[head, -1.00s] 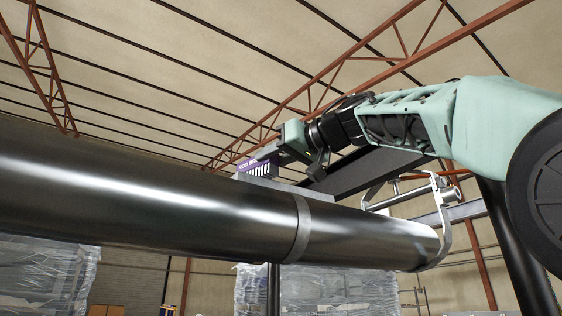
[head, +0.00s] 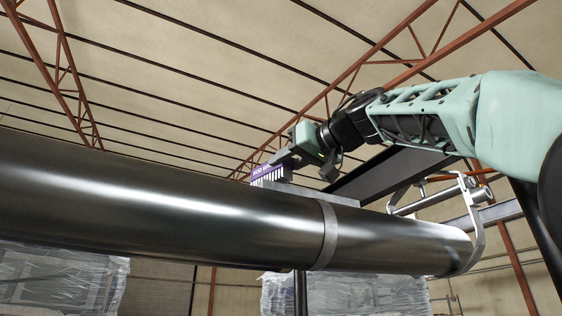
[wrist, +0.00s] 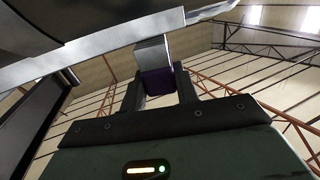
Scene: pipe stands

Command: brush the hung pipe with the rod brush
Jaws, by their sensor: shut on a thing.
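The hung pipe (head: 200,220) is a dark, shiny metal cylinder. It runs from the left edge of the head view to a silver hanger hook (head: 472,230) around its right end. My gripper (head: 283,160) is above the pipe's upper side, left of the pale band. It is shut on the rod brush (head: 262,172), which has a purple body with lettering and pale bristles. The bristles appear to meet the pipe's top, but contact is hard to confirm. In the wrist view the brush (wrist: 157,82) sits between both fingers, and the pipe (wrist: 90,20) fills the upper left.
A pale band (head: 328,235) circles the pipe. A dark beam (head: 385,172) runs behind the pipe, under my arm. Wrapped pallets (head: 345,293) stand behind and below. Red roof trusses (head: 70,80) are far overhead. The space above the pipe's left part is clear.

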